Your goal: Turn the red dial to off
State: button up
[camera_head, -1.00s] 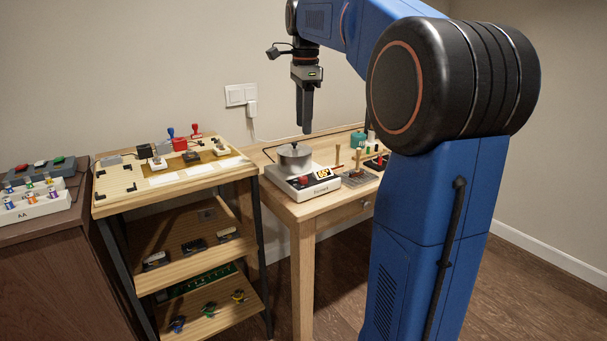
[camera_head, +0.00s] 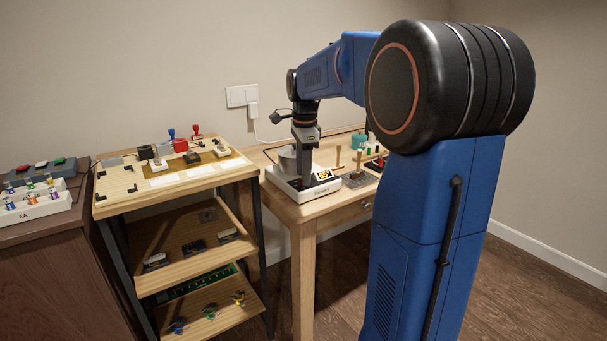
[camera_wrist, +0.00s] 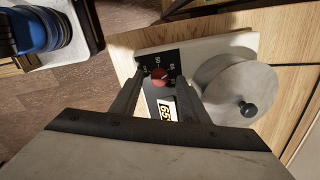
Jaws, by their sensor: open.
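The red dial (camera_wrist: 159,77) is on the dark panel of a white hot plate (camera_wrist: 215,45), with markings around it, in the wrist view. A lit display (camera_wrist: 166,110) beside the dial reads about 65; it also shows in the head view (camera_head: 325,174). My gripper (camera_wrist: 152,85) is open, with one finger on either side of the dial; I cannot tell whether they touch it. In the head view my gripper (camera_head: 306,185) points down at the hot plate's front and hides the dial. A metal pot (camera_wrist: 232,85) with a black lid knob stands on the plate.
The hot plate stands on a wooden table (camera_head: 335,213). Several wooden-handled tools (camera_head: 358,160) stand to its right. On the left is a wooden shelf unit (camera_head: 125,205) with stamps and small parts on top. A wall socket (camera_head: 241,96) with a plug is behind.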

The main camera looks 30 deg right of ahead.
jog(key=shift+f, duration=0.45)
grip_shut()
